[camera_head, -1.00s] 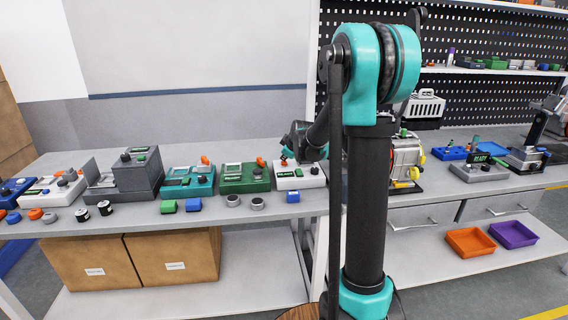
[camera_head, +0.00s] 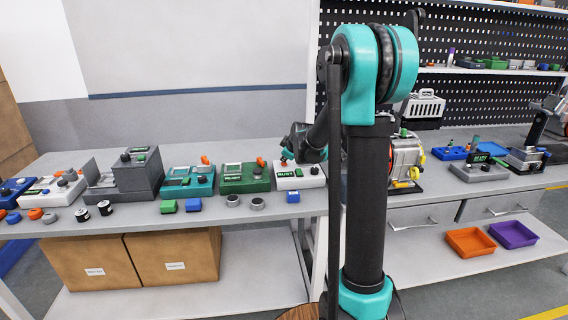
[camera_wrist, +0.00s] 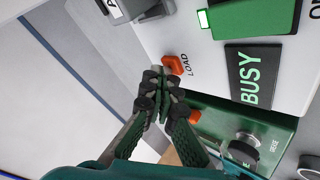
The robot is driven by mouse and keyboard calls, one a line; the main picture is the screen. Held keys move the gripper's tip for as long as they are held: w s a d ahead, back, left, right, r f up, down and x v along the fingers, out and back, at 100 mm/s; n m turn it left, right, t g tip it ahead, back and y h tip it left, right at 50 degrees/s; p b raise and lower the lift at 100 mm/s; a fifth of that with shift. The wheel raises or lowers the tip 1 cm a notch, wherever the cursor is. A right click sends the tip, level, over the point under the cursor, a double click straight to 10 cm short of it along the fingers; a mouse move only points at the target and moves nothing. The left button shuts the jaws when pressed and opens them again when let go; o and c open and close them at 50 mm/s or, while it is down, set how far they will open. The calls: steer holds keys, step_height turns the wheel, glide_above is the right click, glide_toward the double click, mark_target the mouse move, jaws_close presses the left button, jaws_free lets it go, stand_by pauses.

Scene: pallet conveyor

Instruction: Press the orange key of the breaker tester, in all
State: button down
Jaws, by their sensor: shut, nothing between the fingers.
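The white tester (camera_head: 312,181) stands on the bench, to the right of a green device. Its display reads BUSY in green letters (camera_wrist: 251,74) in the wrist view. The orange key (camera_wrist: 173,64), marked LOAD, is on its white top face. My gripper (camera_wrist: 160,80) is shut and empty, with its fingertips right beside the orange key. I cannot tell whether they touch it. In the head view my gripper (camera_head: 287,160) is over the tester's left end, and the key is not clearly visible there.
The green device (camera_head: 245,180), with its own orange part (camera_wrist: 193,116), stands close beside the tester. A teal device (camera_head: 187,181) is further left.

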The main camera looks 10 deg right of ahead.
mark_target(285, 164)
steer(key=shift+r, duration=0.85)
steer(key=shift+r, duration=0.1)
steer(key=shift+r, duration=2.45)
steer(key=s+d+f+m+g, duration=0.1)
steer(key=s+f+m, duration=0.2)
steer(key=s, duration=1)
steer(key=s+d+f+m+g+h, duration=0.1)
steer(key=s+f+m, duration=0.3)
steer(key=s+f, duration=0.4)
steer(key=s+d+f+m+g+h, duration=0.1)
steer(key=s+f+m, duration=0.3)
steer(key=s, duration=1.6)
step_height(285, 164, down, 2)
steer(key=shift+d+f+g, duration=0.1)
steer(key=shift+d+g, duration=0.4)
steer(key=shift+g, duration=0.4)
